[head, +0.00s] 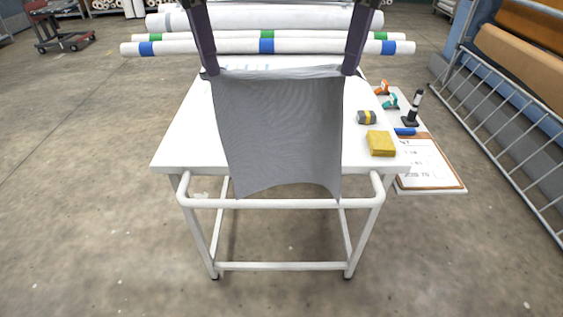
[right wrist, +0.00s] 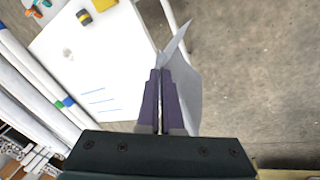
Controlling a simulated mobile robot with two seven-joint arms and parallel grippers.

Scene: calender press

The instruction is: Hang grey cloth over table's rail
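The grey cloth (head: 280,130) hangs spread between my two grippers, in front of the white table (head: 180,140). Its upper edge is held up and its lower corners reach down close to the table's white rail (head: 280,204). I cannot tell whether the cloth touches the rail. My left gripper (head: 211,72) is at the cloth's upper left corner and appears shut on it. My right gripper (head: 349,72) is at the upper right corner. In the right wrist view the fingers (right wrist: 163,72) are shut on the cloth (right wrist: 186,82), which spreads out beyond them.
A yellow block (head: 381,144) and a grey roll with a yellow band (head: 367,117) lie on the table's right side. A clipboard (head: 430,165) lies on a side shelf. White rollers (head: 180,47) lie behind the table. The floor in front is clear.

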